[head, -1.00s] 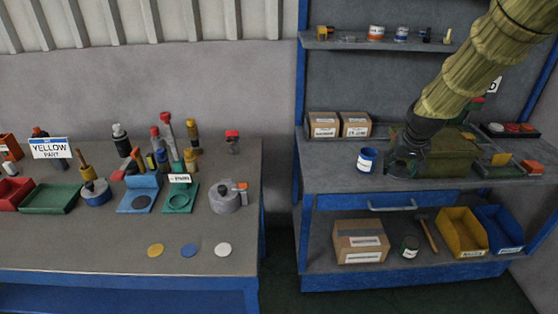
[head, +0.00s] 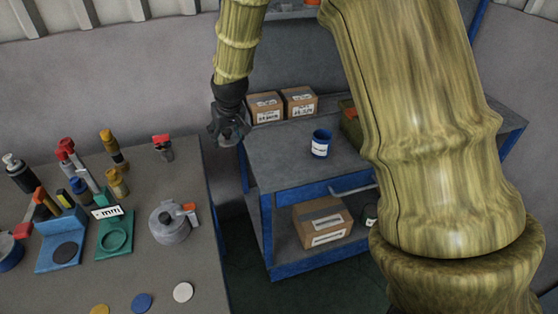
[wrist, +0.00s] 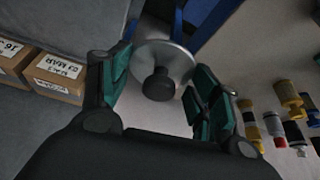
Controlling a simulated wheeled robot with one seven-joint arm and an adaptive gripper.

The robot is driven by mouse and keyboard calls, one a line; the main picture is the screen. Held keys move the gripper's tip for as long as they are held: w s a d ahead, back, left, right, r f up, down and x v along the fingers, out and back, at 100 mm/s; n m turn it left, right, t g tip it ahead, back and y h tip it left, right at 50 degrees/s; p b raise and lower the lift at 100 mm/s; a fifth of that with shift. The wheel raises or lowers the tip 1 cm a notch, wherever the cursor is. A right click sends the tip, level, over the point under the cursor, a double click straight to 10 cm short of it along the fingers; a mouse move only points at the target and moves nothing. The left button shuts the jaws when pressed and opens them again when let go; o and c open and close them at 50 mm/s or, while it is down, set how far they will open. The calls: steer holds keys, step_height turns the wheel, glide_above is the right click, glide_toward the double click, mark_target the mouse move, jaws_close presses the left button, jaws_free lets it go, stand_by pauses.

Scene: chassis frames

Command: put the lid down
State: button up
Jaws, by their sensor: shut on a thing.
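The lid (wrist: 178,62) shows in the wrist view as a pale silver disc with a dark round knob. It sits between the green-padded fingers of my gripper (wrist: 163,72), which is shut on it. In the head view my gripper (head: 229,128) hangs in the air near the gap between the left bench and the blue-framed shelf unit. The lid cannot be made out in that view.
The left bench (head: 150,268) holds a grey round pot (head: 170,226), a green fixture (head: 116,238), several tools and coloured discs. The shelf unit's worktop (head: 285,155) holds a blue can (head: 321,143) and boxes (head: 265,108), with bare room at its left.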

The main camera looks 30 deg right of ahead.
steer(key=s+d+f+m, duration=0.1)
steer(key=s+d+f, duration=0.1)
steer(key=s+d, duration=0.35)
steer(key=s+d+f, duration=0.3)
steer(key=s, duration=0.5)
steer(key=s+d+f+m, duration=0.1)
steer(key=s+d+f, duration=0.1)
steer(key=s+d, duration=0.35)
steer(key=p, duration=0.6)
glide_above(286, 160)
steer(key=s, duration=0.2)
steer(key=shift+w+a+f+h, duration=0.1)
steer(key=shift+a+f+h, duration=0.1)
steer(key=shift+f, duration=0.25)
steer(key=shift+w+a+f+h, duration=0.1)
steer(key=shift+f+h, duration=0.1)
steer(key=shift+f, duration=0.25)
steer(key=shift+d+f+p, duration=0.1)
steer(key=shift+f+p, duration=0.45)
steer(key=shift+f, duration=1.2)
steer(key=shift+f, duration=0.1)
steer(key=o, duration=1)
steer(key=shift+r, duration=0.2)
